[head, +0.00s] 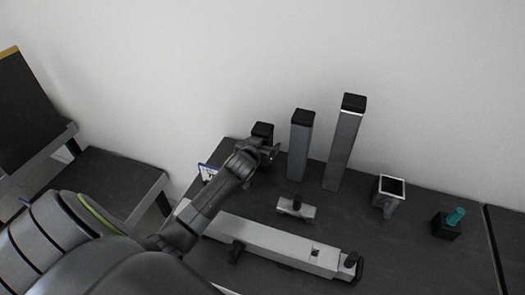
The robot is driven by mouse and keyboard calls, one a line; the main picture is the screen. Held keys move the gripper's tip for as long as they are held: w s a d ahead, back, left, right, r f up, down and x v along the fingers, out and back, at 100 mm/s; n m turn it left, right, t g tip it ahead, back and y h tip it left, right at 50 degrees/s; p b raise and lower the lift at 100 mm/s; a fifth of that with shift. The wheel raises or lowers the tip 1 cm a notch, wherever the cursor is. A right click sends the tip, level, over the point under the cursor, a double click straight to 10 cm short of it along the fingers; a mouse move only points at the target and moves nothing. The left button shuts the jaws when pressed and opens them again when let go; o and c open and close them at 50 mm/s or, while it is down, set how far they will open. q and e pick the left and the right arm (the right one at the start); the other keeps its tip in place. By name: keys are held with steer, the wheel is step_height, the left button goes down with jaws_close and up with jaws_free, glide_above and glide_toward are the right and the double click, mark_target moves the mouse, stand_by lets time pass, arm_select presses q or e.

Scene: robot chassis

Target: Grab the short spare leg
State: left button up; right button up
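Three upright posts with black caps stand at the back of the dark table. The shortest, the short spare leg (262,129), is at the left, and mostly its black top shows. A middle-height grey leg (300,140) and a taller grey leg (343,145) stand to its right. My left gripper (271,153) is in front of the short leg, overlapping its lower part. I cannot tell whether its fingers touch the leg, or whether they are open or shut. My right gripper is not in view.
A long light-grey beam (270,238) with black fittings lies across the front of the table. A small grey bracket (295,208) lies behind it. A square-topped grey part (388,192) and a black block with a teal knob (449,222) stand to the right.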

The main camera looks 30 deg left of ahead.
arm_select(q)
steer(key=c, duration=1.4)
steer(key=shift+r, duration=0.1)
steer(key=shift+c, duration=0.7)
